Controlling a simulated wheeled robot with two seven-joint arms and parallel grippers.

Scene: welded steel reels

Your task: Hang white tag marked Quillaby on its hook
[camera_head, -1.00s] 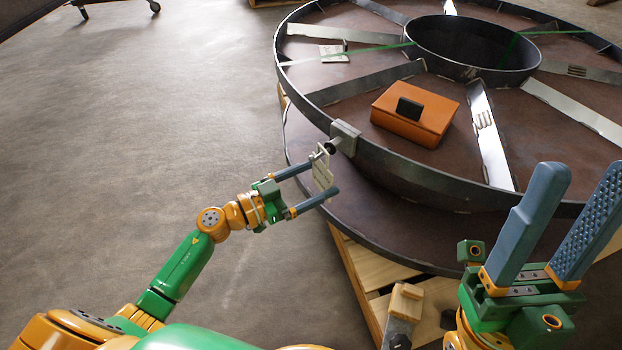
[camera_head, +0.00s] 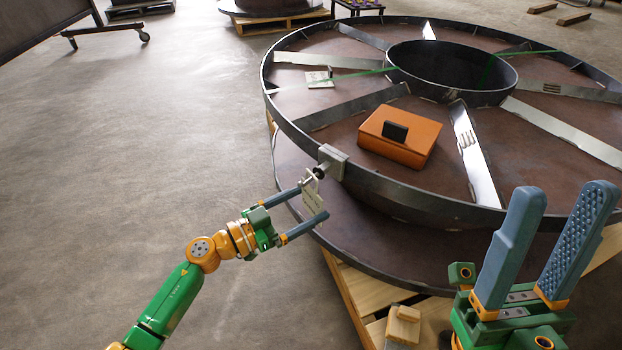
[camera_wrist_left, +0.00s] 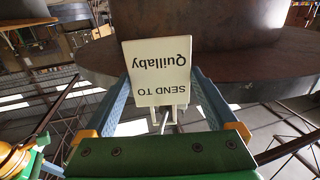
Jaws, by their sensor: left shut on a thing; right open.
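The white tag (camera_head: 312,198) hangs at the left gripper's fingers in the head view. In the left wrist view it (camera_wrist_left: 156,72) reads "SEND TO Quillaby", upside down. My left gripper (camera_head: 313,203) is shut on the tag, just outside the reel's rim. A grey clamp block (camera_head: 333,161) with a dark peg-like hook (camera_head: 320,172) sits on the rim, right above the tag. The tag's top end is close to the hook; I cannot tell whether it is around it. My right gripper (camera_head: 547,245) is open and empty at the lower right.
The large steel reel (camera_head: 365,190) fills the right side on wooden pallet boards (camera_head: 350,295). On it lie an orange box (camera_head: 400,140) with a black block, and another white tag (camera_head: 319,79) by a green strap. Floor on the left is clear.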

